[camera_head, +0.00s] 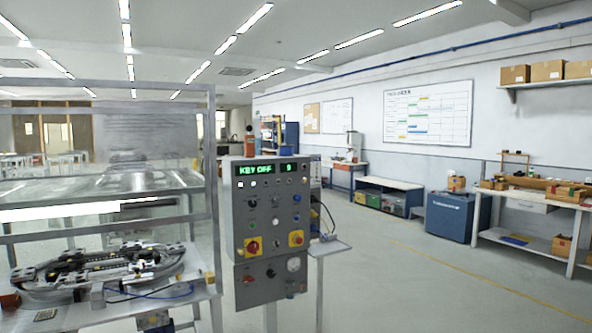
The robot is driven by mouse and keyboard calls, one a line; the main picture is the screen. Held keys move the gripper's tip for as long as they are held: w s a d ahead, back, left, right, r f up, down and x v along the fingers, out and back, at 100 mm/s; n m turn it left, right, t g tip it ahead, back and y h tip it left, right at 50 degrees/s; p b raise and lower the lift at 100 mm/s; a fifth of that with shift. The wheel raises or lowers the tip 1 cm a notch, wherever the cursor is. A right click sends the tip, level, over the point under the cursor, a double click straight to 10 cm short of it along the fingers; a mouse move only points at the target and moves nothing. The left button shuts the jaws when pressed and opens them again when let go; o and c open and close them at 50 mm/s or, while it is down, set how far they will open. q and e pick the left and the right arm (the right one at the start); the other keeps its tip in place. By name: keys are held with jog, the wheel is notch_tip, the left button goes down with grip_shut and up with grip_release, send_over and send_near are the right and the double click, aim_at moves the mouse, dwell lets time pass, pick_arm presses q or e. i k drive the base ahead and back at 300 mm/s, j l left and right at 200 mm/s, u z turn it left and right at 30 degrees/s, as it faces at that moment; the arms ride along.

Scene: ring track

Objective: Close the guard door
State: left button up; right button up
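A clear-panelled guard with grey metal framing (212,160) stands at the left of the head view. It surrounds a bench (195,297) that carries an oval ring track (95,268). I cannot clearly tell which panel is the guard door, or how far open it stands. A grey control panel (268,230) stands just right of the guard. Its green display reads "KEY OFF" and a digit. It has several knobs and buttons, two of them red on yellow plates. Neither of my grippers is in view.
A small side shelf (328,246) sticks out right of the control panel. A blue cabinet (452,217) and a workbench (535,200) stand along the right wall. The floor (400,285) between them and the panel is clear.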

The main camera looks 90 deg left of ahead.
aim_at(17, 238)
jog(key=u, duration=4)
